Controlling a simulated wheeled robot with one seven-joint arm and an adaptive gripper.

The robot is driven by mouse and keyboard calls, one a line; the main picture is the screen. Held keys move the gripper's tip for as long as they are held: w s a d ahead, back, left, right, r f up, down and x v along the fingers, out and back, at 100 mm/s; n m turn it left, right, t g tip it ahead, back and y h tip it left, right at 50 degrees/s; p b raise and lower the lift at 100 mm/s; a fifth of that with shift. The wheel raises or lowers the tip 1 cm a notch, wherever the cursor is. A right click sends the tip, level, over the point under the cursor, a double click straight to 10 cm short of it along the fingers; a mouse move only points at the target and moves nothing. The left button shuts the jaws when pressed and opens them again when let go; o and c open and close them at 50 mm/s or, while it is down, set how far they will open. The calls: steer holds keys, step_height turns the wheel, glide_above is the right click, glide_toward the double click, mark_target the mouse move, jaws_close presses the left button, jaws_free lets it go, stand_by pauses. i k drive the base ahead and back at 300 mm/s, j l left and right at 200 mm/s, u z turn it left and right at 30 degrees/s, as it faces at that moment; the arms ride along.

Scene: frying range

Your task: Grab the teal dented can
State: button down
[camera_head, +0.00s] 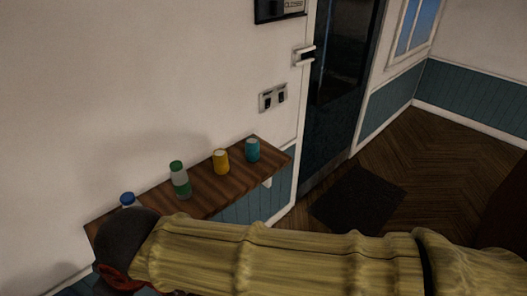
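The teal can (252,150) stands upright at the right end of a brown wooden wall shelf (222,196). It is too small in this view to make out any dent. My arm crosses the lower part of the head view, in front of the shelf's near left part. My gripper does not show clearly; only the dark rounded end of the arm and a red part show at the lower left. Nothing of mine touches the teal can.
A yellow can (221,161), a green-capped bottle (180,180) and a blue-capped bottle (128,200) stand left of the teal can. The last is partly hidden by my arm. A wall switch (272,97) is above the shelf. A dark door (343,85) and mat (357,199) are right.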

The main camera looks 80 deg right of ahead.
mark_target(252, 144)
steer(key=z, duration=2.35)
steer(key=i+l+z, duration=0.15)
steer(key=z, duration=0.3)
steer(key=i, duration=0.1)
